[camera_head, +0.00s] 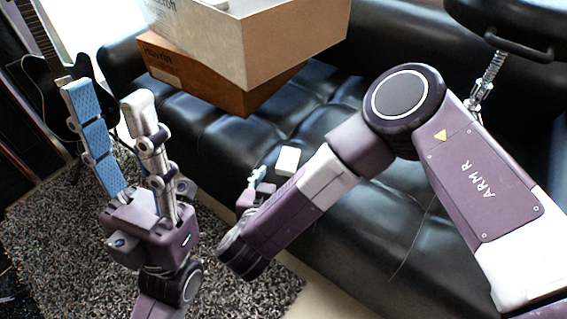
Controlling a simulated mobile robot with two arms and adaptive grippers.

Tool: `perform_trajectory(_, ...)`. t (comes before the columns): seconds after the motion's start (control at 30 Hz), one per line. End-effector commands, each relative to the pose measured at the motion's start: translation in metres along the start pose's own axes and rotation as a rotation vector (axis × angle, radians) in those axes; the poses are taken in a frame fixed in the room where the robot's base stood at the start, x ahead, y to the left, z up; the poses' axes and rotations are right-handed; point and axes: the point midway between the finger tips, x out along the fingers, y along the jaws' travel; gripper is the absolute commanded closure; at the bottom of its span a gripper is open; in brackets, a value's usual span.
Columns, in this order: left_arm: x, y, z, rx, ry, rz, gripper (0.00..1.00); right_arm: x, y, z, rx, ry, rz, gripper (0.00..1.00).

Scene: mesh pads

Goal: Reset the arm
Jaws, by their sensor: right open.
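My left gripper (102,98) points up at the left, above the rug. Its fingers stand clearly apart, one with a blue mesh pad, the other pale-tipped, and nothing shows between them. My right gripper (262,178) is farther back near the middle, in front of the black sofa. It is small in view and partly hidden by its own arm. A bit of blue pad shows on it, and it is open with no held object visible. My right arm (403,95) bends across the right side.
A black tufted sofa (340,95) fills the back. A cardboard box (250,45) sits above a brown box (190,75) on it. A dark guitar (45,85) stands at far left. A grey rug (60,225) covers the floor.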

Motion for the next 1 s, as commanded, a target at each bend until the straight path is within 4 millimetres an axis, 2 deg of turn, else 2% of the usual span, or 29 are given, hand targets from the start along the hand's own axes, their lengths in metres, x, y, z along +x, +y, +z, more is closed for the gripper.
perform_trajectory(0.1,0.008,0.000,0.003,0.003,-0.018,0.004,0.60,-0.015,-0.001,-0.001,0.001,0.000,-0.002,0.44)
perform_trajectory(0.2,0.009,0.000,0.007,0.003,-0.032,0.004,0.60,-0.019,-0.001,0.000,0.001,0.000,-0.001,0.44)
perform_trajectory(0.77,0.007,-0.001,0.010,0.006,-0.049,0.002,0.60,-0.020,0.000,0.000,0.001,0.000,0.000,0.44)
perform_trajectory(0.87,0.009,-0.002,0.023,0.009,-0.105,0.000,0.60,-0.022,0.000,-0.004,0.001,0.000,0.000,0.44)
perform_trajectory(0.97,0.009,-0.005,0.054,0.018,-0.247,-0.002,0.60,-0.026,0.000,-0.011,0.001,0.000,0.000,0.44)
perform_trajectory(1.0,0.007,-0.007,0.071,0.022,-0.327,-0.004,0.60,-0.027,0.000,-0.015,0.001,0.000,0.000,0.44)
